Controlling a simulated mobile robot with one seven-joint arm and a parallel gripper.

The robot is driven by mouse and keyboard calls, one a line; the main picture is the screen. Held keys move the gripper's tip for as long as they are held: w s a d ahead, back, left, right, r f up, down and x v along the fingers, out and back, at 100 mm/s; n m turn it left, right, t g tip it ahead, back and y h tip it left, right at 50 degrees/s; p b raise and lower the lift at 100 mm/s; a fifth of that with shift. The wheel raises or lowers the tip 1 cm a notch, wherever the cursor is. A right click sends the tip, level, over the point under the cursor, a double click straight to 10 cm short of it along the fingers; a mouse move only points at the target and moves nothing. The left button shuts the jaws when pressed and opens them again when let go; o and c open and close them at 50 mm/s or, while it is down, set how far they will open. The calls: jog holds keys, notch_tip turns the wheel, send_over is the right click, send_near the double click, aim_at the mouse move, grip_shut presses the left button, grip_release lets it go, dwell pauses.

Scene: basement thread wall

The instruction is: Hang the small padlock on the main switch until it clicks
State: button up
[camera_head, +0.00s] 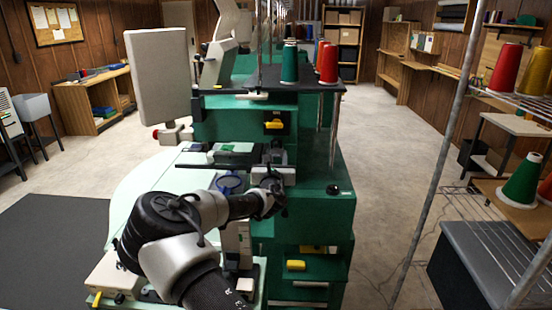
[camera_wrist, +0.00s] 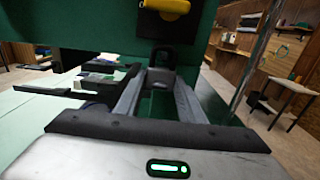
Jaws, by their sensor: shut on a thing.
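The small padlock (camera_wrist: 161,74) is between my fingertips in the wrist view, its dark shackle loop pointing up. My gripper (camera_wrist: 160,84) is shut on it. In the head view my gripper (camera_head: 272,180) is in front of the green machine, and the padlock cannot be made out there. The main switch, a yellow handle on a black plate (camera_head: 274,125), is on the machine's front, above my gripper. In the wrist view the yellow handle (camera_wrist: 166,8) is at the top edge, partly cut off. The shackle appears below the switch, apart from it in the picture.
The green machine (camera_head: 312,200) carries green and red thread cones (camera_head: 289,62) on top. A pale table (camera_head: 140,190) lies left of my arm. Lower yellow handles (camera_head: 295,265) are on the machine's base. A metal rack post (camera_head: 430,180) stands at right, beyond open floor.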

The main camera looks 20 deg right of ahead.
jog(key=o, duration=1.1)
jog(key=shift+f, duration=0.1)
jog(key=shift+s, duration=0.1)
